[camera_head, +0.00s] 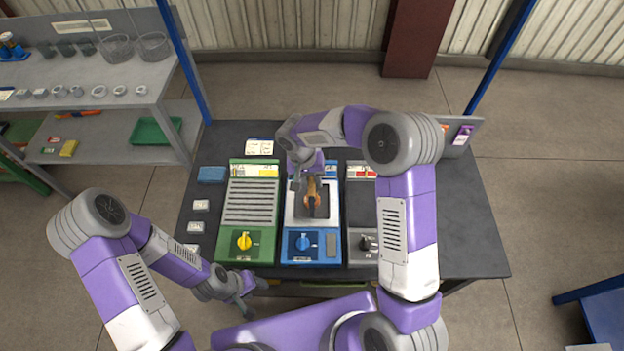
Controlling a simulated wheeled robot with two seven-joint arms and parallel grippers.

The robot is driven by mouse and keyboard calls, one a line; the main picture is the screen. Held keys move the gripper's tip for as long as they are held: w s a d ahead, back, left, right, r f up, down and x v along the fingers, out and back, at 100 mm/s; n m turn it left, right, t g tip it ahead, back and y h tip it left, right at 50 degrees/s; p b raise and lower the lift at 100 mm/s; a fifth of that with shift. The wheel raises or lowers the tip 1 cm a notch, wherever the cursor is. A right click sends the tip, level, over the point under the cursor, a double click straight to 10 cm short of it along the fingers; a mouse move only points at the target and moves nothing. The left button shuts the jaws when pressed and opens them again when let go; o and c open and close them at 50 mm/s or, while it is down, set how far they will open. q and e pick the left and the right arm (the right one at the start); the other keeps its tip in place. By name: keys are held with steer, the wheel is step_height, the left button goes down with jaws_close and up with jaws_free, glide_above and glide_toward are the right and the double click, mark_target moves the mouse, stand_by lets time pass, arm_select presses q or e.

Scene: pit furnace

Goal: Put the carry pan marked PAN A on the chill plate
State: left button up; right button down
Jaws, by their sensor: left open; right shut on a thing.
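A small dark pan (320,208) with an orange-brown grip (312,190) is over the pale top of the blue unit (291,255). Any PAN A mark on it is too small to read. My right gripper (311,186) comes down from above and is shut on the pan's grip. I cannot tell whether the pan rests on the pale top or hangs just above it. The blue unit may be the chill plate, but its label is unreadable. My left gripper (248,298) is open and empty, low in front of the bench's near edge.
A green unit (232,240) with a slatted top stands left of the blue one. A grey unit (360,258) stands right, partly hidden by my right arm. A blue block (211,174) and small pale blocks (201,206) lie at left. The dark bench (465,225) is clear at right.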

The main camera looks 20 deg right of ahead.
steer(key=c, duration=0.9)
jaws_free()
steer(key=shift+r+p, duration=0.35)
steer(key=shift+r, duration=0.05)
steer(key=r, duration=0.3)
steer(key=a+r+p, duration=0.1)
steer(key=r, duration=0.3)
steer(key=a+r, duration=0.1)
steer(key=r, duration=0.3)
steer(key=shift+w+a+r+p, duration=0.1)
steer(key=shift+w+p, duration=0.2)
steer(key=shift+w, duration=0.05)
